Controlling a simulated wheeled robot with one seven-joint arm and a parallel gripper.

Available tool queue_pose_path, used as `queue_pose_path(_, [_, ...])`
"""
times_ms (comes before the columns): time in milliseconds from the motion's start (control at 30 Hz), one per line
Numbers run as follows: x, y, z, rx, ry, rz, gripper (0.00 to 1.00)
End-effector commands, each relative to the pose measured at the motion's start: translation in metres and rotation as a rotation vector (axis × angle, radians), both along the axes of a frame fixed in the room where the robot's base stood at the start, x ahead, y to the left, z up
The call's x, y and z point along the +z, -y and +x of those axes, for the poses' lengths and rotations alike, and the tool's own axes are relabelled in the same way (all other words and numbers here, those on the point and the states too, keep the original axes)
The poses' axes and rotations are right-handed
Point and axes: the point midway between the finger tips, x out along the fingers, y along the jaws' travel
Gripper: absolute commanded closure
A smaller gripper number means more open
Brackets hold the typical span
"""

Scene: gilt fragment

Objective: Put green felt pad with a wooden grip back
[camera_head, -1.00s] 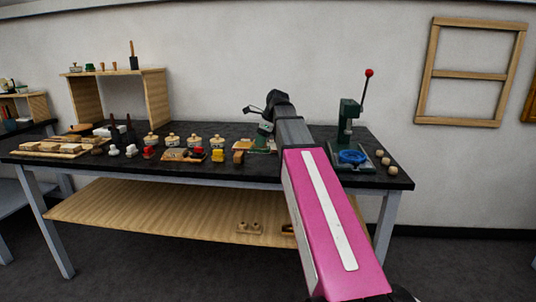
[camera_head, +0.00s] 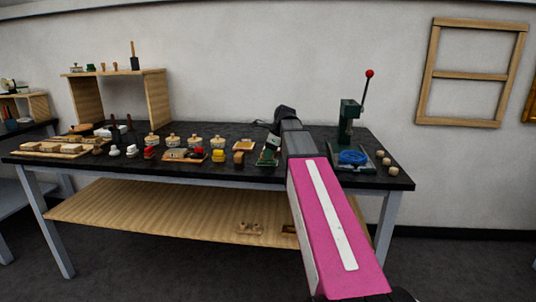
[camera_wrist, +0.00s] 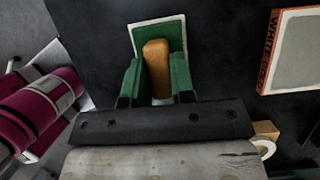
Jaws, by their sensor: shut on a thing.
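The green felt pad (camera_wrist: 175,32) with a wooden grip (camera_wrist: 157,66) is in the wrist view, at the top middle. It is a flat square with a green face and a pale edge. My gripper (camera_wrist: 157,84) is shut on the wooden grip, one green finger on each side. In the head view my gripper (camera_head: 267,153) is low at the front part of the black workbench (camera_head: 310,181). The pad is small there, and I cannot tell whether it touches the bench.
A green press (camera_head: 348,125) with a blue round part stands to the right, with several small wooden knobs beside it. Several lidded jars and small tools stand left of my gripper. A wooden shelf (camera_head: 157,98) stands at the back left. A box with lettering (camera_wrist: 294,50) lies right in the wrist view.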

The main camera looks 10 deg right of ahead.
Motion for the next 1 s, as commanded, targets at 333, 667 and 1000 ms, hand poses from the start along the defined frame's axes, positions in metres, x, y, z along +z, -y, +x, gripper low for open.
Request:
queue_pose_path(333, [-0.002, 0.000, 0.000, 0.000, 0.000, 0.000, 0.52])
queue_pose_path(667, [0.016, 0.006, -0.001, -0.001, 0.003, 0.000, 0.52])
queue_pose_path(1000, [0.073, 0.029, -0.008, -0.001, 0.002, 0.000, 0.52])
